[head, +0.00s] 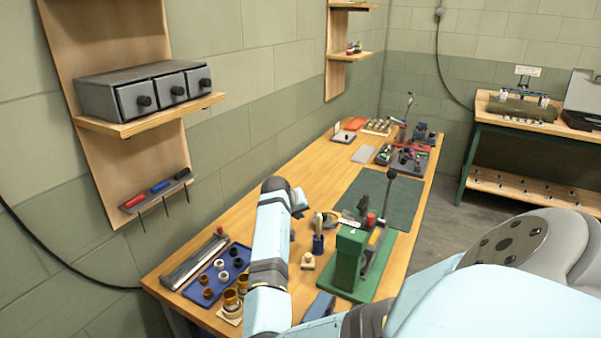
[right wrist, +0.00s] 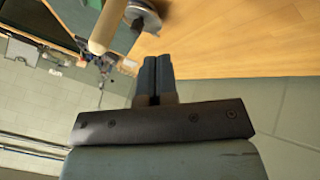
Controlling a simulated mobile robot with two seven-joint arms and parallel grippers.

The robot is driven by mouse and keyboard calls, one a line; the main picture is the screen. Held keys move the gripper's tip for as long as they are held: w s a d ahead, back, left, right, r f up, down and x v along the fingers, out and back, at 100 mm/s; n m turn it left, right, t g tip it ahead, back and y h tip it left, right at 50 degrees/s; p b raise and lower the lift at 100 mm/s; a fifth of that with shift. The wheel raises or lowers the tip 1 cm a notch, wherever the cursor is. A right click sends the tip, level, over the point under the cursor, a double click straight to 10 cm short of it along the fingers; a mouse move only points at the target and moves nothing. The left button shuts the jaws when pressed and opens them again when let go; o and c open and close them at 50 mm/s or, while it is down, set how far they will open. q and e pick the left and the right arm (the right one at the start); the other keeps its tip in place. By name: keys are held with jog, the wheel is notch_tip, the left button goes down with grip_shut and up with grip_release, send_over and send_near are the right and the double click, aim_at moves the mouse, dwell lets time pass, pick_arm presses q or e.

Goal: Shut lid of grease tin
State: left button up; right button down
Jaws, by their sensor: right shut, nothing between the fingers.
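A small round metallic tin, which looks like the grease tin (head: 331,217), sits on the wooden bench behind a wooden-handled tool. In the right wrist view a round metal rim (right wrist: 146,12) shows at the top edge, partly cut off and partly behind a pale wooden handle (right wrist: 107,25). I cannot tell the lid's angle. My right gripper (head: 301,204) is just left of the tin, apart from it, above the bench. In the right wrist view its two fingers (right wrist: 156,62) are together and empty.
The wooden-handled tool stands in a dark blue holder (head: 318,243) close to the gripper. A green press (head: 347,262) stands to its right. A blue tray (head: 236,258) with small rings lies nearer, left of my forearm. A green mat (head: 400,200) lies beyond, partly bare.

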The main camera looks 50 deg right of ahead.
jog(key=m+g+y+b, duration=0.1)
jog(key=m+g+b, duration=0.4)
jog(key=b, duration=1.3)
send_near(314, 220)
jog(key=shift+m+t, duration=0.6)
jog(key=shift+m, duration=0.1)
jog(key=x, duration=0.3)
jog(key=w+b+x, duration=0.1)
jog(key=x, duration=0.1)
jog(key=shift+d+f, duration=0.3)
jog(key=shift+d, duration=0.25)
jog(key=shift+s+d+r, duration=0.1)
jog(key=shift+s+d, duration=0.1)
jog(key=shift+s, duration=0.4)
jog(key=shift+s+d+r, duration=0.1)
jog(key=shift+s+d, duration=0.1)
jog(key=shift+s, duration=0.45)
pick_arm(q)
notch_tip(314, 220, down, 11)
jog(key=w+d, duration=0.1)
jog(key=shift+w+d+f, duration=0.15)
pick_arm(e)
jog(key=shift+s+d, duration=0.25)
jog(key=shift+s, duration=0.35)
